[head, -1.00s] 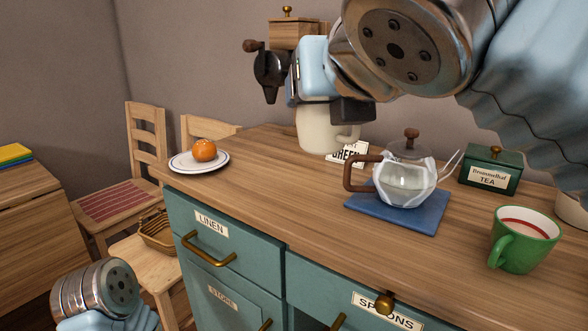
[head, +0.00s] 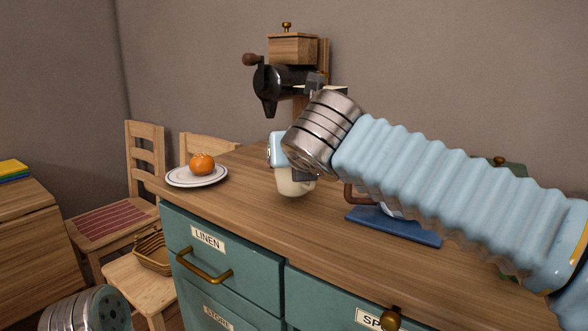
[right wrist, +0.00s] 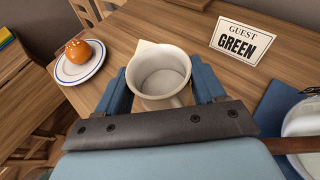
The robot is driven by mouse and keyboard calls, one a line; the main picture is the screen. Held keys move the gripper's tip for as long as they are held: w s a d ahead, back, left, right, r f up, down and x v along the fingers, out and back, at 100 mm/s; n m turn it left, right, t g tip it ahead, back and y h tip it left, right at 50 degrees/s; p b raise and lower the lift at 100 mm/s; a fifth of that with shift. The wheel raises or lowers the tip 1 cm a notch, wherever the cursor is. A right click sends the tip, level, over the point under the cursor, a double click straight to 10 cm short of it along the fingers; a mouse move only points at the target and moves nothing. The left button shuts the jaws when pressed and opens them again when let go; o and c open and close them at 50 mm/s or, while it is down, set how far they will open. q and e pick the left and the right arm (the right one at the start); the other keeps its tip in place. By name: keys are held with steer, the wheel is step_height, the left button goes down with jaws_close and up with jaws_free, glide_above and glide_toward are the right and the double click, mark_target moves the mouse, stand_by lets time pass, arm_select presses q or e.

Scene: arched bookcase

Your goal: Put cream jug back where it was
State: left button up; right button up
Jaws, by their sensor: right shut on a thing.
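The cream jug (head: 292,186) is cream-coloured and sits at or just above the wooden counter top; I cannot tell whether it touches. It is upright, and in the right wrist view the jug (right wrist: 160,75) shows its open, empty-looking inside and its spout. My right gripper (head: 292,165) is shut on the jug, with one blue finger on each side of it in the right wrist view (right wrist: 160,92). My left arm's end shows at the bottom left of the head view, but its fingers are out of the frame.
A white plate (head: 183,180) with an orange (head: 201,164) is left of the jug. A blue mat (head: 420,233) with a mostly hidden glass teapot is to the right. A "GUEST GREEN" card (right wrist: 243,42) stands behind. A coffee grinder (head: 283,78) is at the wall.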

steer(key=shift+s+f, duration=0.1)
steer(key=shift+f, duration=0.6)
steer(key=shift+f, duration=0.15)
steer(key=o, duration=1.2)
steer(key=shift+r, duration=0.25)
steer(key=v, duration=1.2)
steer(key=shift+f+p, duration=0.15)
steer(key=shift+p, duration=0.15)
